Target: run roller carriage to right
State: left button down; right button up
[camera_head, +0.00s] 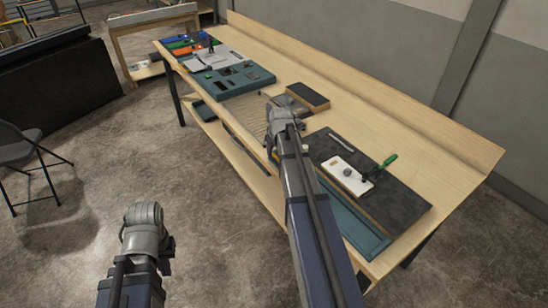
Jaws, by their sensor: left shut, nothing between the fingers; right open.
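No part is plainly recognisable as the roller carriage. A dark board (395,205) at the near right of the long table carries a white plate (338,172) with a round grey knob and a green-handled tool (387,162). A ribbed tan panel (247,112) lies mid-table, partly hidden by my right arm. My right gripper (273,150) is over the table's front edge between panel and board. Its fingers are small and mostly hidden; it is open. My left gripper (168,244) is shut and empty, low over the floor in front of the table, far from these things.
A teal panel (252,76) with dark parts, papers and coloured bins (188,44) fill the far table end. A dark-topped block (308,95) lies behind my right wrist. A teal tray (350,225) is at the near edge. A chair (20,150) stands left; the floor between is clear.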

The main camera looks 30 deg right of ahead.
aim_at(274, 155)
jog(key=b+x, duration=0.2)
jog(key=x, duration=0.2)
jog(key=shift+b, duration=0.3)
grip_shut()
dwell(1.1)
